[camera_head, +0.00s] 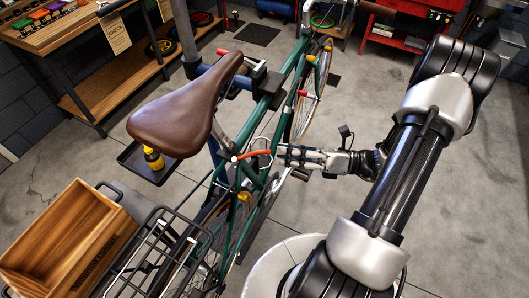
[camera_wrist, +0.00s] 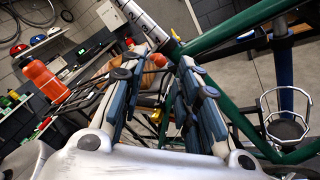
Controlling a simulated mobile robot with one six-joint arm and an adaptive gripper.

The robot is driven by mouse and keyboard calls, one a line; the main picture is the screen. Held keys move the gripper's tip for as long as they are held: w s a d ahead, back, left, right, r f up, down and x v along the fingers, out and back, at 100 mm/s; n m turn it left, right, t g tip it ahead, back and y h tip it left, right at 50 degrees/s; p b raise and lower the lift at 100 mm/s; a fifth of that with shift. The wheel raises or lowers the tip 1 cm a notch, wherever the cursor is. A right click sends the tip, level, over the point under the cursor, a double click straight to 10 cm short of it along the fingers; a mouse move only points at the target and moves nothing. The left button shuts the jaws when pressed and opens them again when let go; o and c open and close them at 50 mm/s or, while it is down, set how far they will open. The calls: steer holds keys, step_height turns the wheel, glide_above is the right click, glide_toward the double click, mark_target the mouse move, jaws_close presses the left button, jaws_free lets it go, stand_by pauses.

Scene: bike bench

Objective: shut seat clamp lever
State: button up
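The seat clamp lever (camera_head: 254,154) shows as a curved orange-red bar at the seat tube of the green bike (camera_head: 267,95), below the brown saddle (camera_head: 184,103). Its free end points toward my gripper (camera_head: 280,156), which is just right of it with no clear contact. In the wrist view my gripper (camera_wrist: 169,63) has its two fingers apart, so it is open. An orange-brown patch (camera_wrist: 155,61) shows at the left fingertip; I cannot tell whether it is the lever. The marked seat post (camera_wrist: 143,20) is beyond the fingertips.
The bike's rear rack (camera_head: 160,255) and a wooden crate (camera_head: 68,237) are at the lower left. A tray (camera_head: 150,165) with a yellow bottle (camera_head: 153,158) sits under the saddle. The green frame tube (camera_wrist: 235,32) is close on the right. Open floor (camera_head: 365,105) lies right of the bike.

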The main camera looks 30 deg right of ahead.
mark_target(265, 151)
steer(key=x, duration=0.6)
steer(key=shift+w+a+b, duration=0.1)
steer(key=shift+a+b, duration=0.05)
steer(key=shift+b, duration=0.25)
steer(key=shift+c, duration=0.2)
jaws_close()
